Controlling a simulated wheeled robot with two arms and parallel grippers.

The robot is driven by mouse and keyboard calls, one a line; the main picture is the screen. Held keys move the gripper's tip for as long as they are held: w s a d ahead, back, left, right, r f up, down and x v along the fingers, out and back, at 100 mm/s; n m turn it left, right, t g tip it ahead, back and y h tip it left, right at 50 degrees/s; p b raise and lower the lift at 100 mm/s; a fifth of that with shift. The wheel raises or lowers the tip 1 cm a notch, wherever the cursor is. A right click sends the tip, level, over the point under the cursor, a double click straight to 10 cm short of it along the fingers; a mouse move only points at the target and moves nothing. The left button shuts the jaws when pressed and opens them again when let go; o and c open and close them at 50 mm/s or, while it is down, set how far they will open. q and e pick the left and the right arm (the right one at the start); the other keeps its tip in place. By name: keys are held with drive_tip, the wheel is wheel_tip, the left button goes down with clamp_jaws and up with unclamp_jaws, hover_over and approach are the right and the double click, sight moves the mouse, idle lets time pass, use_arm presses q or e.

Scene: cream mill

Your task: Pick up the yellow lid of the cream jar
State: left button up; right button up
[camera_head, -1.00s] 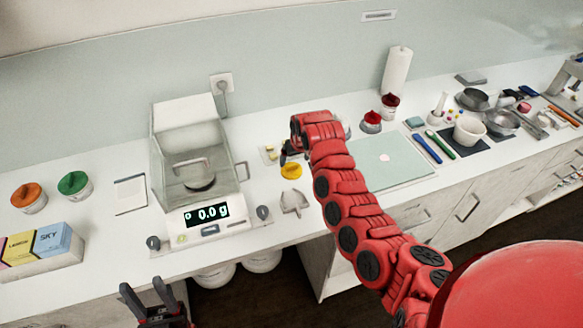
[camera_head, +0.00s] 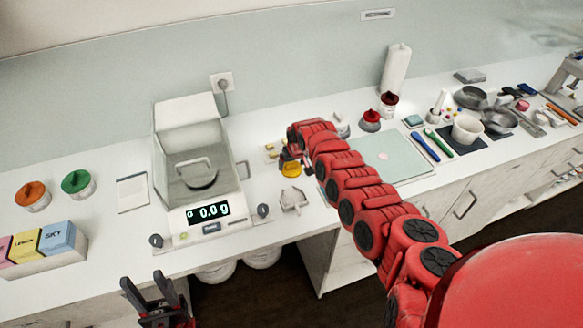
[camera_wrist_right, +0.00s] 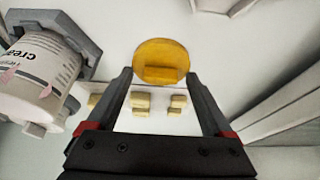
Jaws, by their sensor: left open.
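The yellow lid (camera_head: 291,169) is a round disc with a raised bar across it, on the white counter right of the scale. In the right wrist view the lid (camera_wrist_right: 160,52) shows just ahead of and partly between my right gripper's fingertips (camera_wrist_right: 159,77), which are open and empty. In the head view my right gripper (camera_head: 293,163) is over the lid and partly hidden by its arm. The cream jar (camera_wrist_right: 35,75) lies left of the fingers in the right wrist view, in a grey holder. My left gripper (camera_head: 153,288) is open and empty in front of the counter's edge.
Several small yellowish blocks (camera_wrist_right: 140,101) lie near the right fingers. A scale (camera_head: 200,190) with a glass shield stands left of the lid. A pale green mat (camera_head: 392,160) and red-lidded jars (camera_head: 371,120) are to the right.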

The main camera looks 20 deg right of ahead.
drive_tip(key=c, duration=1.2)
drive_tip(key=shift+r, duration=0.1)
